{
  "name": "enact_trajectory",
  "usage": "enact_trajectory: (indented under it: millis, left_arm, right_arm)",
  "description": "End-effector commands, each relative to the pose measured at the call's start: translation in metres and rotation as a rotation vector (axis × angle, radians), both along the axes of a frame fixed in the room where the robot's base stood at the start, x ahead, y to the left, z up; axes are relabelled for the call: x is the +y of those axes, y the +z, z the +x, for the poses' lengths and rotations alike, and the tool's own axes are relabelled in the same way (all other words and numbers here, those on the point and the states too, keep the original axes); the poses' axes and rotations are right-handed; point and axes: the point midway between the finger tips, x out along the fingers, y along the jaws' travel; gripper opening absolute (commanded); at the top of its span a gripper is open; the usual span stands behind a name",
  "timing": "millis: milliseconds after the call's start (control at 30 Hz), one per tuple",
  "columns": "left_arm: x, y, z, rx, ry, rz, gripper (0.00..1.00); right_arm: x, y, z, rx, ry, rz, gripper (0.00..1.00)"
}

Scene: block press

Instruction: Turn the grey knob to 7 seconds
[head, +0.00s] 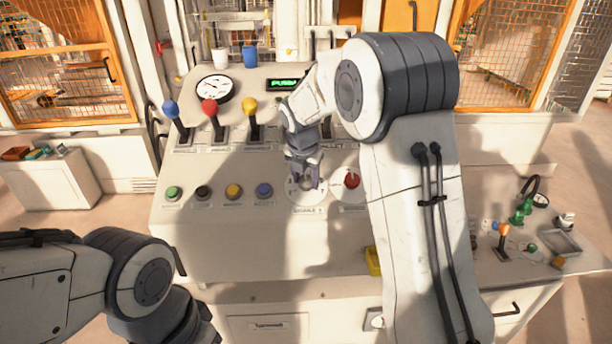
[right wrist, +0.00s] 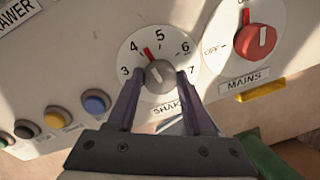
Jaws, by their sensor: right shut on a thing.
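The grey knob (right wrist: 159,78) sits in a round white dial marked 3 to 7, above a label partly hidden by my fingers. Its red pointer (right wrist: 147,53) stands between 4 and 5, nearer 4. My right gripper (right wrist: 160,86) has one finger on each side of the knob and is shut on it. In the head view the right gripper (head: 306,178) reaches down over the dial (head: 293,194) and largely hides the knob. My left arm comes in at the lower left, and its gripper fingers do not show.
The red MAINS knob (right wrist: 257,41) is close on the right. Green, black, yellow and blue buttons (head: 264,190) line the left. Levers with blue, red and yellow balls (head: 250,104) stand behind, near a gauge (head: 215,88) and a green-lit display (head: 284,84).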

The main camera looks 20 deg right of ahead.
Motion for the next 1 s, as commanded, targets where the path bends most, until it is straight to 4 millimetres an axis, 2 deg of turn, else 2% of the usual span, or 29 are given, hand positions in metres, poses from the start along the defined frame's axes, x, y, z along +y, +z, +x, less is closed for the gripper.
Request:
enact_trajectory:
  millis: [400,1000]
  left_arm:
    - [0.0000,0.0127,0.0000,0.000,0.000,0.000,0.50]
    - [0.0000,0.0096,0.0000,0.000,0.000,0.000,0.50]
  right_arm:
    - [-0.0015,0.0019,0.0005,-0.047,-0.361,0.155,0.00]
    - [-0.0032,0.0005,0.0000,-0.113,-0.880,0.381,0.00]
